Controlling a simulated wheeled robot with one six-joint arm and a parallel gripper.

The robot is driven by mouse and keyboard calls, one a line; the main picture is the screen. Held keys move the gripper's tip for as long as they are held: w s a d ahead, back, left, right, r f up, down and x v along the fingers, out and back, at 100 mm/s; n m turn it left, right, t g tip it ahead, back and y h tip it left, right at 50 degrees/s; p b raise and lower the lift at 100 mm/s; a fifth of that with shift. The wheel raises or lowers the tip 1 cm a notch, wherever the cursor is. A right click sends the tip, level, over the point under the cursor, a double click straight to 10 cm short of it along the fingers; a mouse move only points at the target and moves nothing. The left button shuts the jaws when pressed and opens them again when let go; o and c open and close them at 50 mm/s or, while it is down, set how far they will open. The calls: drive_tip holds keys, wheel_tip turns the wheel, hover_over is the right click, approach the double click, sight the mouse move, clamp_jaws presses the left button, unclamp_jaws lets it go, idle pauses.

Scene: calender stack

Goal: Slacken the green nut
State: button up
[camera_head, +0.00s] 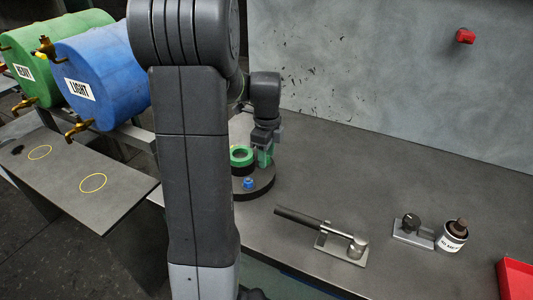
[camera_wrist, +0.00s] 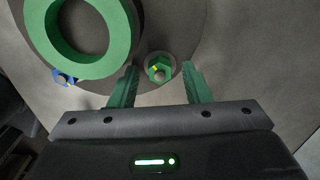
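The green nut (camera_wrist: 160,68) is a small hexagon with a grey stud in its middle and a yellow mark on it. It lies between the tips of my gripper's green fingers (camera_wrist: 160,72) in the wrist view, with a visible gap on each side. How far the tips are above it or down around it I cannot tell. My gripper (camera_head: 264,157) is open and points down over the dark round base (camera_head: 262,190) in the head view. The nut cannot be made out there.
A thick green ring (camera_wrist: 122,40) and a blue nut (camera_wrist: 63,78) are close left of my fingers. On the bench are a bar tool (camera_head: 298,217) on a stand, a black knob (camera_head: 411,222) on a plate, a labelled bottle (camera_head: 454,240) and a red tray (camera_head: 515,282).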

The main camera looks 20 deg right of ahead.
clamp_jaws()
drive_tip(key=shift+n, duration=0.3)
